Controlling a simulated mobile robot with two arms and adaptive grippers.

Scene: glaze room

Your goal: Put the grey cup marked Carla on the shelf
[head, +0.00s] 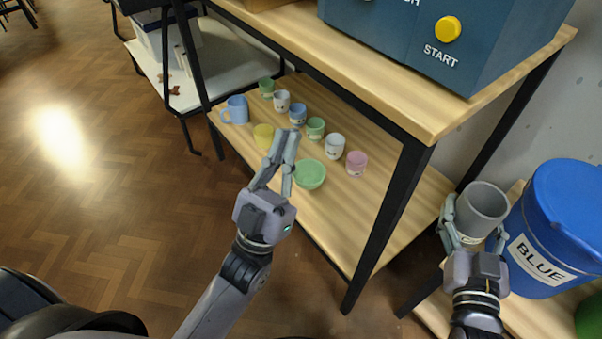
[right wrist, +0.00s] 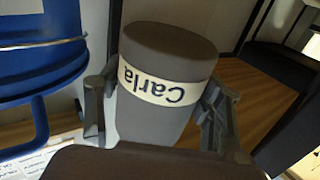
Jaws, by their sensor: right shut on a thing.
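The grey cup (head: 481,208) is in my right gripper (head: 474,240), at the right of the head view beside the blue bucket. In the right wrist view the cup (right wrist: 165,115) shows a cream band reading "Carla", upside down there, with a finger on each side. My left gripper (head: 278,160) is in front of the lower wooden shelf (head: 333,221) in the head view. Its fingers look close together at the tips, and whether they are shut I cannot tell. I see nothing held in them.
The lower shelf bears several small cups, a blue mug (head: 236,109) and a green bowl (head: 309,174). A dark table leg (head: 389,215) stands between the shelf front and the right gripper. A blue bucket (head: 556,225) labelled BLUE is close right of the cup.

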